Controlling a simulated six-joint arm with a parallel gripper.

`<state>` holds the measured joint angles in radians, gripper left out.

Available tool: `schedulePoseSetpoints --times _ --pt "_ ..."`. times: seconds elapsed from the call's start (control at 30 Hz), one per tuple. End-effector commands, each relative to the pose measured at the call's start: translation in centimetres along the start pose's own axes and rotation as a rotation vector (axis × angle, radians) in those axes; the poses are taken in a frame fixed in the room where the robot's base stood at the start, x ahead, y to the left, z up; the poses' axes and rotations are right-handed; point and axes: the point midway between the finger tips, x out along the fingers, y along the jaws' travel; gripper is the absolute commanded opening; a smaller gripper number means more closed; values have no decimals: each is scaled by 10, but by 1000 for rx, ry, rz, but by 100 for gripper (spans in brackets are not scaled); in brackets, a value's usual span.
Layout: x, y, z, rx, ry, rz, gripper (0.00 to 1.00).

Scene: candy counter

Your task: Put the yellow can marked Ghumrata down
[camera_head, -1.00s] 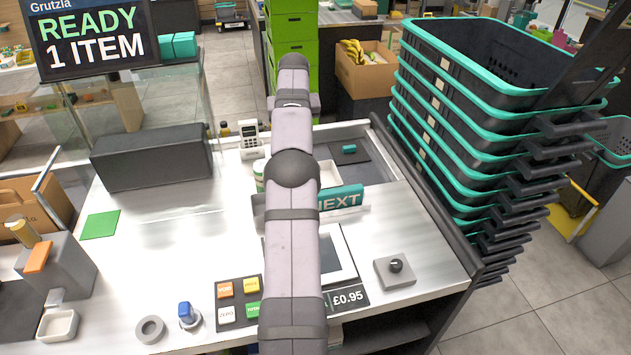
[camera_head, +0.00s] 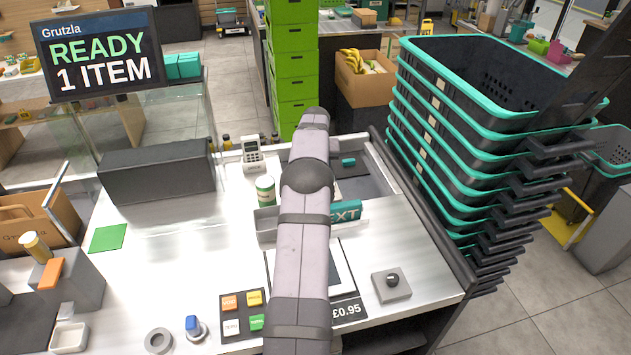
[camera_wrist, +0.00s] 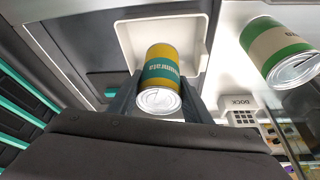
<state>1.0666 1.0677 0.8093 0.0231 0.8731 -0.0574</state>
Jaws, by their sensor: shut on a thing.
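The yellow can (camera_wrist: 163,55) has a teal label that reads Ghumrata. In the wrist view it sits between the two dark fingers of my gripper (camera_wrist: 162,88), which is shut on it. Its silver end faces the camera. A white tray (camera_wrist: 126,40) shows behind the can in that view; I cannot tell whether the can touches it. In the head view my own arm hides the yellow can and my gripper. Part of a pale tray (camera_head: 266,224) shows just left of my arm there.
A green-and-white can (camera_head: 265,191) stands left of my arm, close to the tray; it also shows in the wrist view (camera_wrist: 278,52). A card terminal (camera_head: 252,152) is behind it. A teal NEXT bar (camera_head: 347,213) lies right of my arm. Stacked baskets (camera_head: 440,150) crowd the right.

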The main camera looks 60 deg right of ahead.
Motion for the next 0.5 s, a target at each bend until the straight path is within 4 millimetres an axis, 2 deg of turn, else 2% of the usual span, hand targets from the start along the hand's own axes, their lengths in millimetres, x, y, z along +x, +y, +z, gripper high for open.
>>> schedulePoseSetpoints --times 0.37,0.5 --pt "14 0 5 -1 2 0 9" --pt "26 0 11 -1 -1 0 9"
